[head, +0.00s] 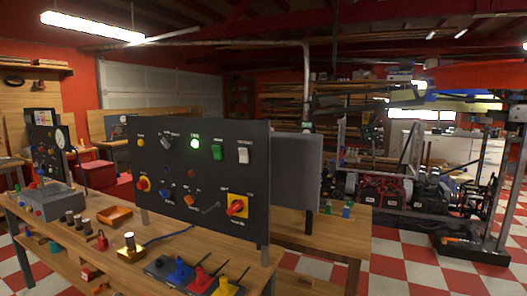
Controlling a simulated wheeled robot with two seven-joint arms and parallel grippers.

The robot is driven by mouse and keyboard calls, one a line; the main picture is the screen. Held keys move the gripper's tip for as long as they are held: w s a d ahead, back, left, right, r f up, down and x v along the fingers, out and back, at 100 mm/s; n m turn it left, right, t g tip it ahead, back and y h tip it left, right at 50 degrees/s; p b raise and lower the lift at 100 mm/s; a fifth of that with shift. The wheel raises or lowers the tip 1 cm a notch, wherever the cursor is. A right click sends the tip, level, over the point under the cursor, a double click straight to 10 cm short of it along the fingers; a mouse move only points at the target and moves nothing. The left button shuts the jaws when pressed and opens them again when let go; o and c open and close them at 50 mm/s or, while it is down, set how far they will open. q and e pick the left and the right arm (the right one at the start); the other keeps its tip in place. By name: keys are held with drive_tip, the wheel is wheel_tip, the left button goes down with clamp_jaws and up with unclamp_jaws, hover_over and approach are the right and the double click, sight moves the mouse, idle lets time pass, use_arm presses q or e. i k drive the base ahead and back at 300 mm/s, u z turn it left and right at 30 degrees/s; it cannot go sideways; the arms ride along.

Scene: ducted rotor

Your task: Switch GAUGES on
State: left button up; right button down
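A dark upright control panel (165,205) stands on the wooden bench. Its top row has a yellow button (141,142), a grey lever switch (167,143), a lit green lamp (194,143), a green rocker (217,152) and a white rocker (243,155). The labels are too small to read, so I cannot tell which control is GAUGES. Neither gripper shows.
The bench (90,250) holds a grey box (53,204), an orange tray (114,216), a red padlock (102,240) and several coloured pieces before the panel. A smaller panel (50,150) stands at the left. Another wooden table (335,232) is at the right.

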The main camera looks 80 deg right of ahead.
sight(244, 158)
drive_tip(key=z, duration=0.95)
drive_tip(key=i, duration=0.95)
drive_tip(key=z, duration=0.9)
